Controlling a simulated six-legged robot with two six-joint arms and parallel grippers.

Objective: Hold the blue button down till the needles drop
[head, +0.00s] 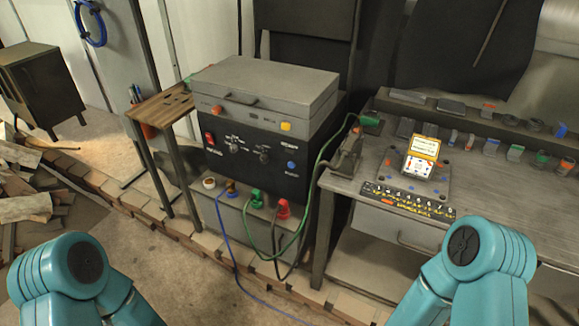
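A small round blue button (291,165) sits at the right of the black front panel (235,168) of a machine with a grey lidded top. A red rocker switch (210,139) is at the panel's left. Two dark round fittings (235,147) are between them; I cannot tell if they are knobs or dials. No needle can be made out at this size. My two teal arms show at the bottom left and bottom right, well apart from the machine. Both grippers are out of view.
Red and green plugs with cables (283,209) stick out below the panel, and a blue cable (238,275) runs over the floor. A metal workbench (470,195) stands right, bearing a small yellow-framed device (422,157). A wooden side table (160,108) stands left. Bricks edge the floor.

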